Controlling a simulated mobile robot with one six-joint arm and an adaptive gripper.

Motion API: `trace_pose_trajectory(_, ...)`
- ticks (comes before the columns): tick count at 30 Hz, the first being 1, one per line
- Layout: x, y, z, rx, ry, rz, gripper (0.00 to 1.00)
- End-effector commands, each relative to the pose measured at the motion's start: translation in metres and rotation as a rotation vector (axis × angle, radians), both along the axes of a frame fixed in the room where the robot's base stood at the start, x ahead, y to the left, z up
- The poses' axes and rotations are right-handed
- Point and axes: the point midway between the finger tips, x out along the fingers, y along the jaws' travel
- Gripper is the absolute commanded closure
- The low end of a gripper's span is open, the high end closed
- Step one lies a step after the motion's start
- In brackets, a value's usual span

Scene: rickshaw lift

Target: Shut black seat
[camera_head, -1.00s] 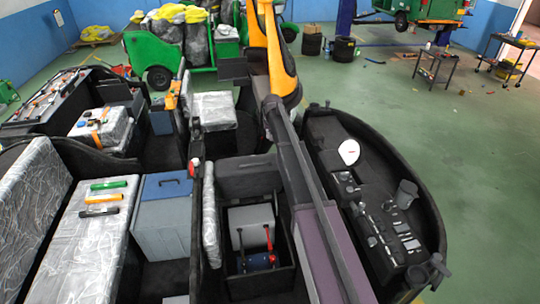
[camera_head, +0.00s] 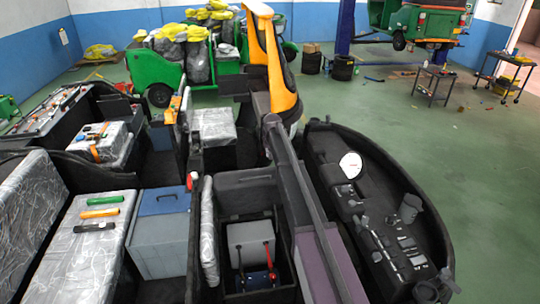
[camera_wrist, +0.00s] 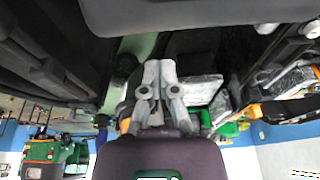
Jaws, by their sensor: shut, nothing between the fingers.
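A seat panel (camera_head: 208,235) in a clear wrap stands upright at the left edge of an open black compartment (camera_head: 245,178) in the head view. I take it to be the raised seat. The compartment holds a grey box (camera_head: 252,240) and a red-handled lever (camera_head: 271,265). In the wrist view my gripper (camera_wrist: 158,68) is shut and empty, its fingers together. A dark padded panel (camera_wrist: 200,15) spans the top of that view; I cannot tell which part it is. My gripper does not show in the head view.
A blue-lidded grey box (camera_head: 160,235) and a wrapped bench (camera_head: 85,260) with handled tools (camera_head: 103,212) lie left. A curved black dashboard (camera_head: 375,220) is close on the right. Green vehicles (camera_head: 160,68) stand behind. The green floor (camera_head: 460,160) on the right is mostly clear.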

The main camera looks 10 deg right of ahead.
Motion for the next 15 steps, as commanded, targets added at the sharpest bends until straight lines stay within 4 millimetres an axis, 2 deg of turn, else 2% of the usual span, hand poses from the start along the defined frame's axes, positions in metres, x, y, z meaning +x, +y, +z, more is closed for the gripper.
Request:
trace_pose_trajectory(1, 0.002, 0.0, -0.008, 0.0, 0.0, 0.0, 1.0)
trace_pose_trajectory(15, 0.012, 0.0, -0.043, 0.0, 0.0, 0.0, 1.0)
